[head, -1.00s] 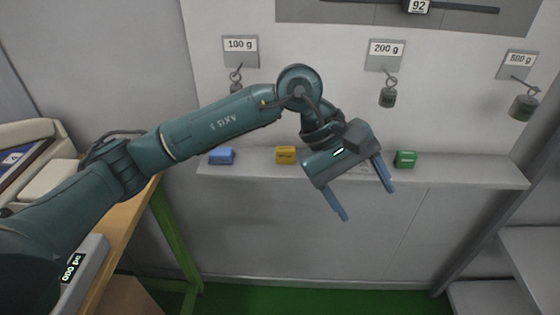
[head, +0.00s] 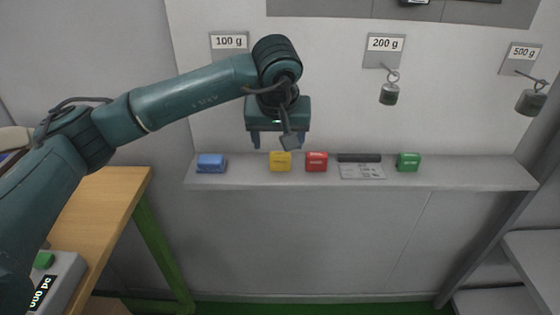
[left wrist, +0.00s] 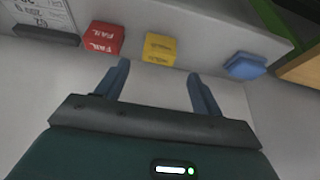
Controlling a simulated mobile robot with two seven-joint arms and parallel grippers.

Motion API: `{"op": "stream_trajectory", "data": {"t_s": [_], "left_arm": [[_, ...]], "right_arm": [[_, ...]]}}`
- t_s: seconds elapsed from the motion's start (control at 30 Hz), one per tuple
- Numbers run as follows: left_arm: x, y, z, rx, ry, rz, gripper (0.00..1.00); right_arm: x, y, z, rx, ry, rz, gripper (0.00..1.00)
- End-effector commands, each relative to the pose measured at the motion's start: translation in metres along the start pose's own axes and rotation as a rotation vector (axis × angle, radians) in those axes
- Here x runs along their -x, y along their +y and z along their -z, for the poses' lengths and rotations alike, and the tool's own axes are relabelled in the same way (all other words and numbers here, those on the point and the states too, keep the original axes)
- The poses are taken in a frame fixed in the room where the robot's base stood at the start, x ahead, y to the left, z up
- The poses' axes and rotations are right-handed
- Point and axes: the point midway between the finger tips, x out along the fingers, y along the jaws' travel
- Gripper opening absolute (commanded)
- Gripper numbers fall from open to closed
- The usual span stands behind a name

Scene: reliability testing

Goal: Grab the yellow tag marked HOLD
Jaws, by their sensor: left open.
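The yellow tag (head: 281,164) is a small block on the grey wall ledge, between a blue block and a red one. Its lettering is too small to read surely. In the left wrist view the yellow tag (left wrist: 160,49) lies beyond the gap between my fingers. My left gripper (head: 278,142) is open and points down, just above the tag in the head view. In the left wrist view its two blue fingers (left wrist: 158,78) are apart with nothing between them. My right gripper is not in view.
The ledge (head: 450,174) also holds a blue block (head: 211,163), a red block (head: 316,162) marked FAIL, a dark bar (head: 359,157), a printed card (head: 362,171) and a green block (head: 408,162). Weights (head: 389,94) hang above. A wooden table (head: 110,195) stands at left.

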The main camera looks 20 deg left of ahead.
Motion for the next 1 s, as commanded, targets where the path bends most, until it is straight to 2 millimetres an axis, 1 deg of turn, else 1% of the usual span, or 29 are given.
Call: {"op": "stream_trajectory", "data": {"t_s": [0.17, 0.3, 0.4, 0.47, 0.67, 1.0], "left_arm": [[-0.015, 0.002, -0.004, 0.000, -0.004, 0.001, 0.67], [-0.037, 0.003, -0.007, 0.000, -0.005, 0.002, 0.67], [-0.049, 0.003, -0.006, 0.001, -0.004, 0.000, 0.67], [-0.052, 0.003, -0.006, 0.000, -0.002, 0.000, 0.67], [-0.052, 0.004, -0.006, -0.001, -0.001, -0.001, 0.66], [-0.051, 0.004, -0.006, 0.000, -0.001, -0.001, 0.39]], "right_arm": [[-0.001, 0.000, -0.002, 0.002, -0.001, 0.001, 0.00], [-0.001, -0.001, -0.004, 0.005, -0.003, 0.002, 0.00], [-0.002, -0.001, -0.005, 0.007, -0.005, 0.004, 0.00], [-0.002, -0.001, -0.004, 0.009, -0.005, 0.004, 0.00], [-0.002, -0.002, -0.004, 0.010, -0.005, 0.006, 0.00], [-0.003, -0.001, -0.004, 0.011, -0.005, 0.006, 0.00]]}}
